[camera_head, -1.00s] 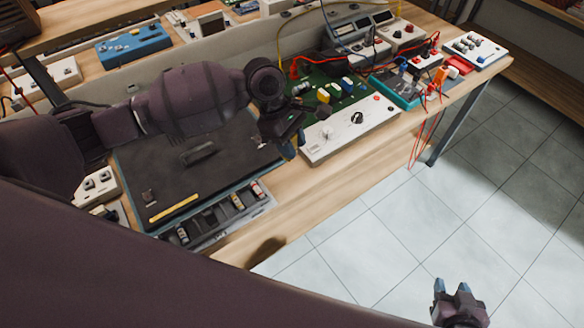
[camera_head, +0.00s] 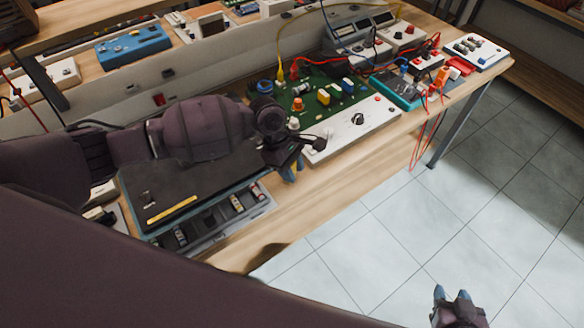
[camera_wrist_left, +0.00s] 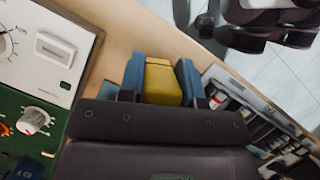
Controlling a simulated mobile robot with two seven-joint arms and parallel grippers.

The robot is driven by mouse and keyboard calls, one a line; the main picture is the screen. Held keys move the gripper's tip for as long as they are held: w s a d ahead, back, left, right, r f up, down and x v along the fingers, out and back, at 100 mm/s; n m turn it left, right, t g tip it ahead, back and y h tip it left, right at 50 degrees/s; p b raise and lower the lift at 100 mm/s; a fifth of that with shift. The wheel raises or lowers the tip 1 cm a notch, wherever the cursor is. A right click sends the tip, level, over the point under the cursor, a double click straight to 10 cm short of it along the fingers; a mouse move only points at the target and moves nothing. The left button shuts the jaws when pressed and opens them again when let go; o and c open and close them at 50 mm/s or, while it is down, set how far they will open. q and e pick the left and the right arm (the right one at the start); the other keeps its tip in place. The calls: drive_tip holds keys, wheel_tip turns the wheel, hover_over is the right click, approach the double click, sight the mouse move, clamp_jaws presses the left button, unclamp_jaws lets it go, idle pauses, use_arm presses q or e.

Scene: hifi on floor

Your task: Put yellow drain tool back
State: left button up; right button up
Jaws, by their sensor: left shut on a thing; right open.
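My left gripper (camera_head: 289,172) is shut on a yellow block-shaped tool, near the front edge of the bench. In the left wrist view the yellow tool (camera_wrist_left: 161,82) sits between the two blue fingers of the left gripper (camera_wrist_left: 162,80). Only its near end shows; its far part is hidden. A grey tray with compartments (camera_head: 208,232) holding small parts lies left of the gripper in the head view. It also shows at the right in the left wrist view (camera_wrist_left: 246,92). My right gripper (camera_head: 451,295) is open and empty above the floor, at the lower right.
A dark flat case (camera_head: 160,190) with a yellow strip lies behind the tray. A white panel with knobs (camera_head: 350,130) and a green circuit board (camera_head: 310,105) stand close right of the left gripper. Red cables (camera_head: 415,150) hang off the bench. Bare wood shows along its front edge.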

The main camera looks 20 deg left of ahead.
use_arm(q)
drive_tip(key=shift+f, duration=0.1)
drive_tip(key=o, duration=0.9)
use_arm(e)
drive_tip(key=shift+w+a+r, duration=0.15)
drive_tip(key=shift+w+r, duration=0.35)
drive_tip(key=shift+w, duration=0.1)
drive_tip(key=shift+f, duration=0.1)
use_arm(q)
drive_tip(key=shift+p+v, duration=0.45)
drive_tip(key=shift+v, duration=5.65)
use_arm(e)
drive_tip(key=shift+r, duration=0.5)
drive_tip(key=shift+s, duration=0.1)
